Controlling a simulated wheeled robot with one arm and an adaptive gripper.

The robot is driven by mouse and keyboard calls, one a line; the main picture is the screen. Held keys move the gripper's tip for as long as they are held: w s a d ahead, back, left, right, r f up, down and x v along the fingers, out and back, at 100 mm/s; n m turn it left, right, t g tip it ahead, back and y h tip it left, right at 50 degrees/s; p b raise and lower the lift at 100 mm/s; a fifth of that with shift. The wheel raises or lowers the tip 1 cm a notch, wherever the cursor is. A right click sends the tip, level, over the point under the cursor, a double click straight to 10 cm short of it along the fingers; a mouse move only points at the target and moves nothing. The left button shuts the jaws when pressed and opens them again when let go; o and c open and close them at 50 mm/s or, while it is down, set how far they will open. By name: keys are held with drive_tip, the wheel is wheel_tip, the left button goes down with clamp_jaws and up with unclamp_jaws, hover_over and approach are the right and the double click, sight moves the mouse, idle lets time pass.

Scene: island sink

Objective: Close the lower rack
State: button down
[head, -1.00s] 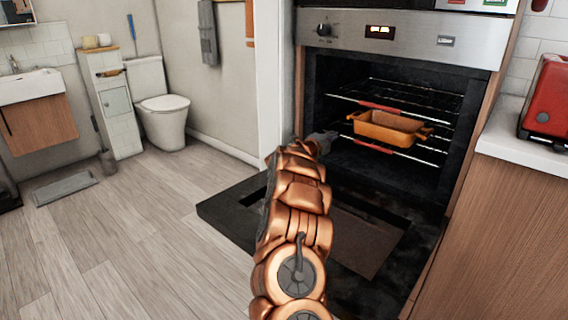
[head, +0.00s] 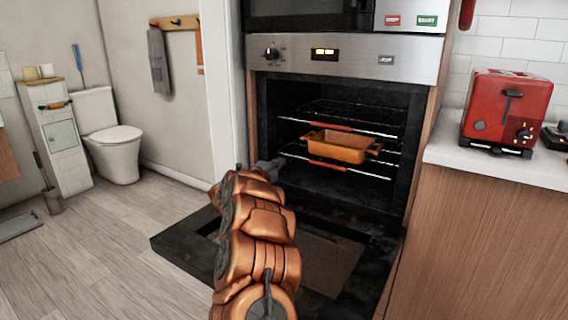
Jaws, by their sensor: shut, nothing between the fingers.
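The oven stands open with its dark door (head: 170,241) folded down. The lower rack (head: 372,174) is a wire shelf with a red strip (head: 328,166) on its front edge, at about the mouth of the oven. An orange baking dish (head: 338,147) sits on it. The upper rack (head: 370,118) is above, also with a red front strip. My gripper (head: 272,166) is shut and empty, just left of the lower rack's front edge, above the open door. My own copper arm hides part of the door and the gripper's base. I cannot tell whether the gripper touches the rack.
A red toaster (head: 507,108) stands on the white counter (head: 490,163) to the right. A wall edge (head: 224,80) borders the oven's left side. A toilet (head: 112,140) and open wooden floor (head: 95,240) lie to the left.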

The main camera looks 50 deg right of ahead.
drive_tip(key=s+a+p, duration=0.1)
drive_tip(key=a, duration=0.7)
drive_tip(key=shift+a, duration=0.3)
